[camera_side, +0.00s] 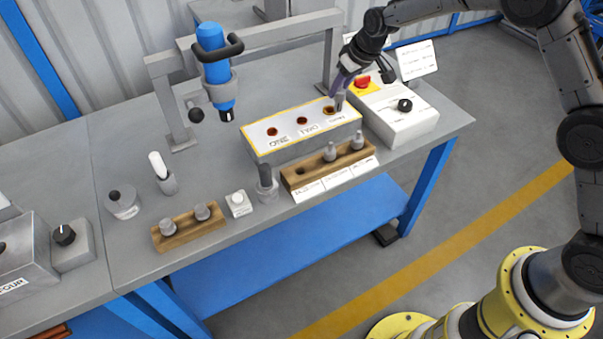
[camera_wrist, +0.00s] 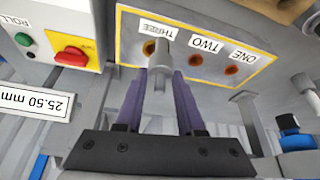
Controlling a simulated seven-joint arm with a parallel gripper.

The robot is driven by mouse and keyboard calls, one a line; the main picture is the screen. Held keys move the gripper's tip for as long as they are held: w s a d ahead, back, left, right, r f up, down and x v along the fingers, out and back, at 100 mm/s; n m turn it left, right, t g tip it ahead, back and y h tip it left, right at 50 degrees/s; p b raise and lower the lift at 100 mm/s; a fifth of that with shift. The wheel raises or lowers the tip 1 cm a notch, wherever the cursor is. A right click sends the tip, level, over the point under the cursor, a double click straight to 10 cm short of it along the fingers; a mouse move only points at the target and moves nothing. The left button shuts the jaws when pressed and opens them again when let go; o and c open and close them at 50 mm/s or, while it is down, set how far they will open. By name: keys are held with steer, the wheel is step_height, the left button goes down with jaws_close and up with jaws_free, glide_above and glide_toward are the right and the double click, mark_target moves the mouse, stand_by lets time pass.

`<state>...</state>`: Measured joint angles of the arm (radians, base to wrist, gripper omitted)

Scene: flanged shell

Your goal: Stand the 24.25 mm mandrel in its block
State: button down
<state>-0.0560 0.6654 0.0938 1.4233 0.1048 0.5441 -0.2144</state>
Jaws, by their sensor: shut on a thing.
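My gripper (camera_side: 341,90) is shut on a grey mandrel (camera_side: 340,101), which is near hole THREE of the white panel (camera_side: 285,121). In the wrist view the mandrel (camera_wrist: 160,72) sits between the purple fingers (camera_wrist: 160,95), beside the orange-ringed hole THREE (camera_wrist: 149,47). I cannot tell how high its end is above the panel. A long wooden block (camera_side: 294,180) at the front edge carries two grey mandrels (camera_side: 329,152) (camera_side: 357,140) at its middle and right; its left place shows no mandrel. Its white labels are too small to read.
A white control box (camera_side: 405,118) with a red knob stands right of the panel. A grey frame with a blue tool (camera_side: 213,65) rises behind. A short wooden block (camera_side: 188,230) with two grey pieces stands left. A sign reads 25.50 mm (camera_wrist: 37,100).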

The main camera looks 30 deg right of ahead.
steer(key=s+a+r+n, duration=0.1)
steer(key=s+a+r, duration=0.1)
steer(key=s+a, duration=0.35)
steer(key=s+a+r, duration=0.1)
steer(key=s+a, duration=0.1)
steer(key=s, duration=0.7)
steer(key=s+a+r+n, duration=0.1)
steer(key=s+a+r, duration=0.1)
steer(key=s+a, duration=0.35)
steer(key=shift+y, duration=0.4)
steer(key=shift+w+a+f, duration=0.65)
steer(key=shift+w+f, duration=1.15)
steer(key=shift+f, duration=0.45)
steer(key=shift+w+a+f, duration=0.65)
steer(key=shift+w+f, duration=1.1)
steer(key=shift+f, duration=0.45)
steer(key=shift+w+a+f, duration=0.65)
steer(key=shift+w+f, duration=1.15)
steer(key=shift+f, duration=0.45)
steer(key=shift+f, duration=0.15)
steer(key=c, duration=0.5)
jaws_free()
